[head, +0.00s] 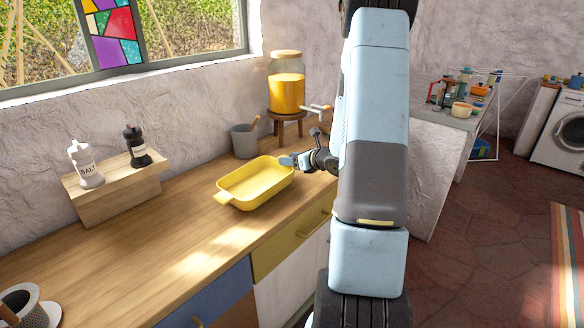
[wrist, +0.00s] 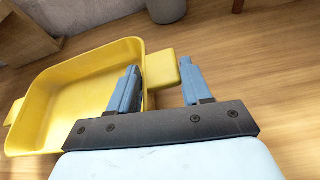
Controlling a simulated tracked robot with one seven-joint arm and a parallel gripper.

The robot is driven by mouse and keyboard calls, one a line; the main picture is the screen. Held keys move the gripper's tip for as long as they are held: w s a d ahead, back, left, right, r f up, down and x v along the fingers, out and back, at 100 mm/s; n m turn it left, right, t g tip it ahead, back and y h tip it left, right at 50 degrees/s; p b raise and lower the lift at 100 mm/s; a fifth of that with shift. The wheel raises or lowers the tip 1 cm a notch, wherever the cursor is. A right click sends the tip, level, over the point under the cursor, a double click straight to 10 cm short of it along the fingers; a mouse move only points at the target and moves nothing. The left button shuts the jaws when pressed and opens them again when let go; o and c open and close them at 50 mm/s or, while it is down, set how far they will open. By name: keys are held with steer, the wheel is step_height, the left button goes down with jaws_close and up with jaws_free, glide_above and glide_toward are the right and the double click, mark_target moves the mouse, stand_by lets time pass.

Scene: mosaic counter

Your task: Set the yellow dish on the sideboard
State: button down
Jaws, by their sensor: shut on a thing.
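The yellow dish (head: 256,186) is a rectangular open tray with a tab handle at each end, over the middle of the wooden counter (head: 150,262). It looks level and empty; I cannot tell whether it touches the wood. My gripper (head: 288,162) is at its far right end, partly hidden by my own arm. In the wrist view, my gripper (wrist: 158,88) has its two blue fingers on either side of the handle of the yellow dish (wrist: 75,82), shut on it. No surface in view is clearly marked as the sideboard.
Behind the dish stand a grey cup (head: 244,141) and a juice dispenser (head: 287,82) on a small stool. Salt and pepper mills (head: 133,147) stand on a wooden block (head: 118,190) at left. A cluttered table (head: 440,115) is at right. The counter's front left is mostly clear.

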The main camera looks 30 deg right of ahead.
steer(key=shift+f, duration=1.55)
steer(key=shift+c, duration=2.2)
jaws_free()
steer(key=shift+s, duration=0.1)
